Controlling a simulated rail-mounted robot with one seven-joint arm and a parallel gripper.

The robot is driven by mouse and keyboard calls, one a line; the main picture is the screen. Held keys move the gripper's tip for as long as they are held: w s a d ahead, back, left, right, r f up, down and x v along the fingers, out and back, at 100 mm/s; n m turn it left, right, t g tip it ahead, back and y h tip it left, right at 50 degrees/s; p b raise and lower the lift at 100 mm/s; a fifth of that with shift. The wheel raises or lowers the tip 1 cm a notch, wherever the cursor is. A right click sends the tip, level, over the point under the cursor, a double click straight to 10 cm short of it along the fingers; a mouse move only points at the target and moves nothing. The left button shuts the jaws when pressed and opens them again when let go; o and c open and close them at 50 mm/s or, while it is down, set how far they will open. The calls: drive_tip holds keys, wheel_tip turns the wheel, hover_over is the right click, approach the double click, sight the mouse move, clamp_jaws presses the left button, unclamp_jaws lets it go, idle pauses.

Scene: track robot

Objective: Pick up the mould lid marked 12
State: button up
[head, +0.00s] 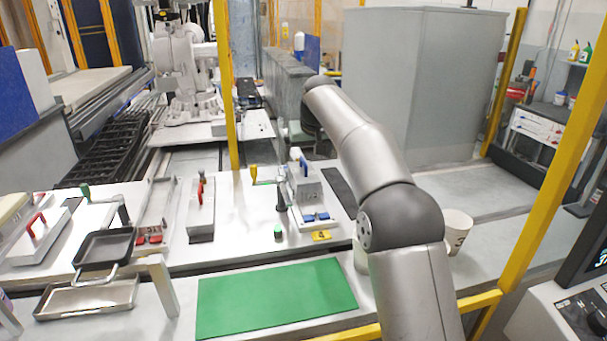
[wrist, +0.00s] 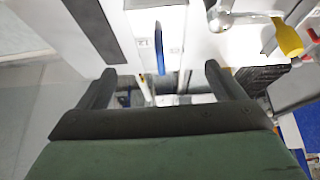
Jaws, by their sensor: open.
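The mould lid (wrist: 178,22) shows in the wrist view as a pale metal block with an upright blue handle (wrist: 160,48). A small label (wrist: 144,42) on it appears upside down and seems to read 12. In the head view a grey block with a blue handle, apparently this lid (head: 309,192), stands on the white table right of centre. My gripper (wrist: 160,69) is open and empty, one dark finger on each side of the picture. The blue handle lies between the finger lines, apart from both. In the head view I cannot make out the fingers.
A dark strip (head: 340,186) lies right of the lid. Blue pads (head: 316,217) and a yellow tag (head: 321,236) are in front. A block with a red handle (head: 201,208) stands left. A yellow-handled tool (wrist: 288,37) is at upper right. The green mat (head: 276,299) is bare.

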sight(305, 164)
drive_tip(key=p+x, duration=0.1)
drive_tip(key=x, duration=0.7)
drive_tip(key=shift+w+f, duration=0.1)
drive_tip(key=shift+f, duration=0.25)
drive_tip(key=c, duration=1.2)
drive_tip(key=shift+c, duration=0.5)
drive_tip(key=shift+r, duration=0.15)
